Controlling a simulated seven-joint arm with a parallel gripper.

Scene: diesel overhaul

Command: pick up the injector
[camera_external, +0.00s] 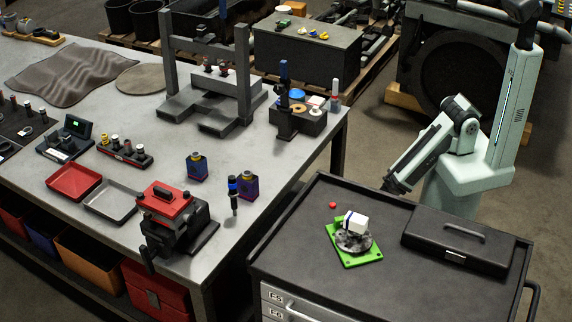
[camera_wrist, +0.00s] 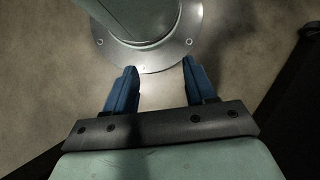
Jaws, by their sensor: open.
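A slender dark upright part with a blue band (camera_external: 233,194), which looks like the injector, stands on the grey workbench (camera_external: 150,215) near its front right corner. It is between the red-topped vise and a blue box. My gripper is at the lower end of my folded arm, behind the tool cabinet and well to the right of this part; its fingers are hard to make out there. In the wrist view my gripper (camera_wrist: 160,67) is open, its two blue fingers apart with nothing between them. The injector is not in the wrist view.
The red-topped vise (camera_external: 170,215) and blue boxes (camera_external: 250,186) crowd the part. A black stand with a blue-topped rod (camera_external: 284,90) is farther back. The tool cabinet (camera_external: 300,240) carries a green plate (camera_external: 366,257) and a black case (camera_external: 458,240). Floor separates bench and cabinet.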

